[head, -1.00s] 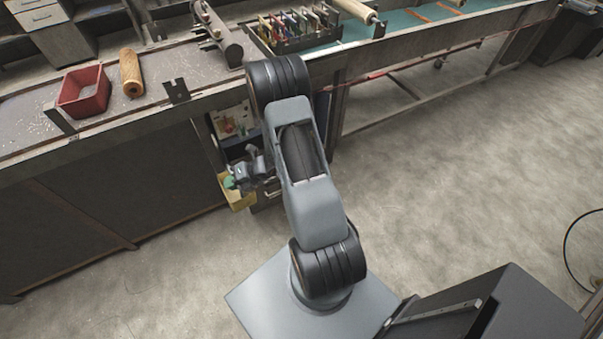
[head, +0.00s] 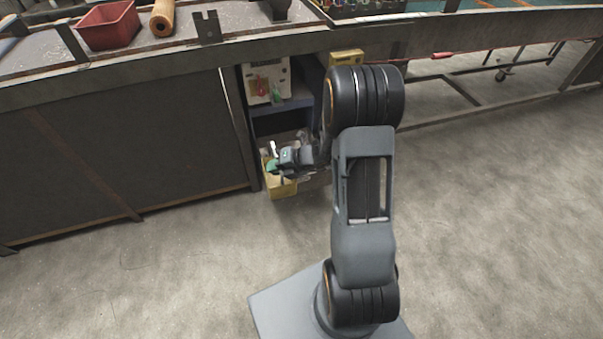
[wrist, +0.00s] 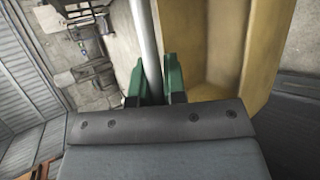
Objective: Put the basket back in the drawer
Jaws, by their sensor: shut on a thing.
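The yellow basket (head: 281,188) is low down beside the open cabinet under the bench, partly hidden by my gripper (head: 277,166). In the wrist view the basket (wrist: 228,45) fills the upper right. There my gripper (wrist: 155,84) has its green fingertips on both sides of a pale upright edge (wrist: 148,42) along the basket's near side. The fingers are shut on it. My arm hides part of the cabinet's right side.
The cabinet holds a dark blue shelf (head: 283,106) with a pale box (head: 266,82) above it. A red bin (head: 108,27) and a tan roll (head: 162,17) stand on the bench. A second yellow box (head: 346,58) is behind my arm. The floor in front is clear.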

